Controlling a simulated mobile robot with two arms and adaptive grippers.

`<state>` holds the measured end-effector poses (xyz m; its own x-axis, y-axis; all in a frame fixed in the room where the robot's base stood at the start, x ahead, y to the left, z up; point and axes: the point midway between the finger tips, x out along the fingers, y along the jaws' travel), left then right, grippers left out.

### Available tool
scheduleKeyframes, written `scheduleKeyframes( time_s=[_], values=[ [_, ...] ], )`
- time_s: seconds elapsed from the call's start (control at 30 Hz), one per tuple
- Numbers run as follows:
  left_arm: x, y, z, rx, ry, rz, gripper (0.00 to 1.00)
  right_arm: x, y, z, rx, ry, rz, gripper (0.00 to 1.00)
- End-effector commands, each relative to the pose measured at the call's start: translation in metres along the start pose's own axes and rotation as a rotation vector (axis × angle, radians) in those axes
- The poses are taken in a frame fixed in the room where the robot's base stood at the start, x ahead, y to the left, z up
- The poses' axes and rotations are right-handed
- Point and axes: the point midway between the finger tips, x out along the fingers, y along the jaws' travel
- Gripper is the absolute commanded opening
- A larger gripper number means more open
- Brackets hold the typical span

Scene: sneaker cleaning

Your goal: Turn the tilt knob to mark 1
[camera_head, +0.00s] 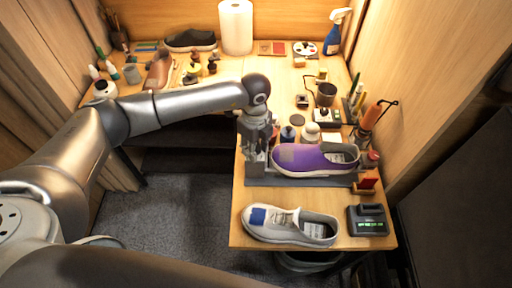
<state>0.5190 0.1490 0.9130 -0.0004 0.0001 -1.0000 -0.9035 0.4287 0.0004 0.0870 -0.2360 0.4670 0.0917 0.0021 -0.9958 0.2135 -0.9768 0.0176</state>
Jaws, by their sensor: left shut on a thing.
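A purple sneaker (312,159) rests on a low dark stand (310,181) on the near part of the right-hand table. My left gripper (257,158) points down at the stand's left end, beside the sneaker's toe. It is shut on a small part there, which I take to be the tilt knob. The fingers hide the knob, and its marks are too small to read from here. My right gripper is not in view.
A grey-white sneaker (290,226) and a dark device with a green display (368,221) lie in front of the stand. Small bottles (310,132) stand close behind the purple sneaker. A red-topped brush (366,185) stands right of the stand.

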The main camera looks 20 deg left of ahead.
Motion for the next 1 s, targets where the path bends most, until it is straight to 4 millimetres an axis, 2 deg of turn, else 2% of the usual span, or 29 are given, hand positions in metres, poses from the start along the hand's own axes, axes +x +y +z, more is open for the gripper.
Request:
scheduleKeyframes(
  time_s=[0.2, 0.57, 1.0],
  values=[
    [0.001, 0.0, 0.001, 0.139, -0.001, -0.001, 0.11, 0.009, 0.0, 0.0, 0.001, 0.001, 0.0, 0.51],
    [0.001, 0.0, 0.001, 0.167, -0.001, -0.001, 0.11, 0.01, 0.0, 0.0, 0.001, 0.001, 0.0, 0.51],
    [0.001, -0.001, 0.0, 0.481, -0.002, -0.002, 0.11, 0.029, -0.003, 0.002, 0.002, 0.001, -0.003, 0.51]
  ],
)
